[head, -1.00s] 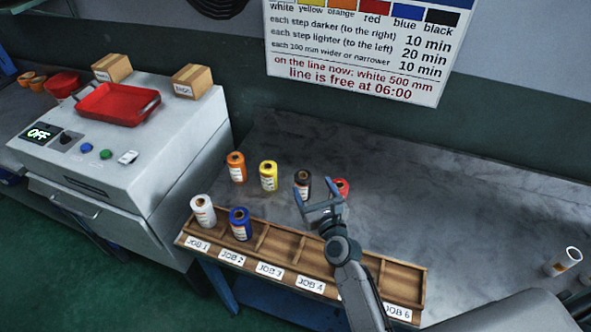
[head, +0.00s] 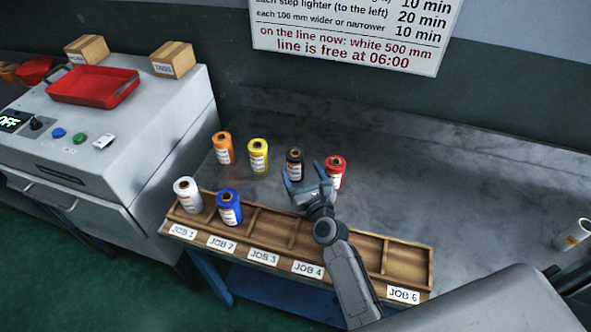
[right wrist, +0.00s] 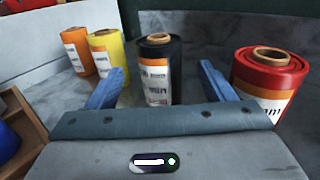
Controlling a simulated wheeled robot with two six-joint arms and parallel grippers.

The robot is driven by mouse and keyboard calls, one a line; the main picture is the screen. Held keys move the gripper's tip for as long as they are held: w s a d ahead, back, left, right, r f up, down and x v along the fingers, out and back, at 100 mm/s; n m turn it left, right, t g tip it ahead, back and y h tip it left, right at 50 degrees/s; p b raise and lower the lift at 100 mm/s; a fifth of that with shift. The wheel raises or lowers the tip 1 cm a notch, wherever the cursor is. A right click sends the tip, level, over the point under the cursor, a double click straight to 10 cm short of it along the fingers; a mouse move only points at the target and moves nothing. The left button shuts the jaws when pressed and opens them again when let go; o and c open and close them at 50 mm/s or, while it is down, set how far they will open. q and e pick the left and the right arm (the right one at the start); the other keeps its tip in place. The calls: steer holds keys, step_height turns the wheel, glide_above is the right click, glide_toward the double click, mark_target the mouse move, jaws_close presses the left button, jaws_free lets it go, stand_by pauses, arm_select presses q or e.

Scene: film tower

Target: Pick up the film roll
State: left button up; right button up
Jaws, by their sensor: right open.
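Several film rolls stand upright. The black roll (head: 294,164) is on the grey table and also shows in the right wrist view (right wrist: 155,70), between and beyond the finger tips. The red roll (head: 335,172) stands to its right; in the right wrist view it (right wrist: 268,82) is outside the right finger. The orange roll (head: 222,149) and yellow roll (head: 258,157) stand to the left. The white roll (head: 187,195) and blue roll (head: 229,207) are in the rack's JOB 1 and JOB 2 slots. My right gripper (head: 306,174) is open and empty, just in front of the black roll.
The wooden rack (head: 264,257) runs along the table's front, its slots right of the blue roll empty. A white roll (head: 573,234) stands at the far right. A machine with a red tray (head: 93,88) stands left. The table behind the rolls is clear.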

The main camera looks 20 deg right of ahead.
mark_target(299, 166)
steer(key=w, duration=0.5)
steer(key=shift+w+a, duration=0.1)
steer(key=shift+w, duration=0.25)
steer(key=shift+c, duration=0.3)
arm_select(q)
steer(key=shift+s, duration=1)
arm_select(e)
steer(key=c, duration=1.1)
